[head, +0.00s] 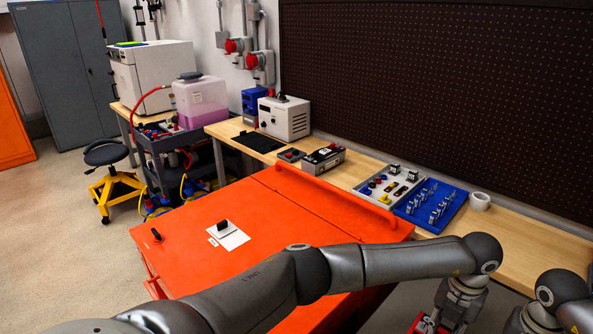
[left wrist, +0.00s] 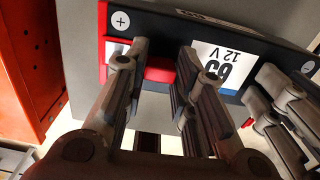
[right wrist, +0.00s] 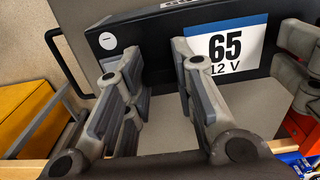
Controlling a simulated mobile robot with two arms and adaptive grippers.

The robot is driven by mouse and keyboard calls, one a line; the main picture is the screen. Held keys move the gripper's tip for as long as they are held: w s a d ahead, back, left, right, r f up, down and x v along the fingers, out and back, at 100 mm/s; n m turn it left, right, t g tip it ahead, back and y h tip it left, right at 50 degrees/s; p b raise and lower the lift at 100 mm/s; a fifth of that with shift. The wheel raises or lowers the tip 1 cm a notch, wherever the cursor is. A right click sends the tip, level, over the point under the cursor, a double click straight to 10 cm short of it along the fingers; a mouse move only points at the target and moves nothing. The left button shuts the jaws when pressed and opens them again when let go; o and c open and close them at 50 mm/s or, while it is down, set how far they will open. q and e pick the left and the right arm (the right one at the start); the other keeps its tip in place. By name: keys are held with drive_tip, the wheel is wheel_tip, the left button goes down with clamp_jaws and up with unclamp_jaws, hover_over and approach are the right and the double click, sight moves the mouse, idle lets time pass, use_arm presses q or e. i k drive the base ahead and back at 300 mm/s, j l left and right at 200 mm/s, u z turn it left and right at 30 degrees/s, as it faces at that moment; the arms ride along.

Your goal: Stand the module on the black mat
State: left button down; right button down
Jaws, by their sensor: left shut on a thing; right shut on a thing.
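The module, a dark-topped block with a "65 12 V" label, shows in the left wrist view (left wrist: 262,42) and right wrist view (right wrist: 160,35). It has a red plus end and a black minus end. My left gripper (left wrist: 160,68) is shut on it near the red end. My right gripper (right wrist: 155,65) is shut on it near the minus end. In the head view a small red and white part shows at the bottom edge by my left gripper; most of the module is out of frame. The black mat (head: 257,142) lies bare on the wooden bench, far from both grippers.
A large orange cabinet (head: 270,225) stands before the bench. Near the mat are a white instrument (head: 284,118), a small dark tray (head: 291,155) and a grey box (head: 323,159). A grey tray (head: 375,196), blue tray (head: 431,212) and mug (head: 480,201) sit farther right.

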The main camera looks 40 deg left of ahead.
sight(258, 141)
drive_tip(key=k+j+u, duration=0.1)
drive_tip(key=k, duration=0.95)
drive_tip(key=u, duration=2.45)
drive_tip(key=i+u, duration=0.15)
drive_tip(key=u, duration=0.4)
drive_tip(key=i+l+z, duration=0.15)
drive_tip(key=i, duration=1.35)
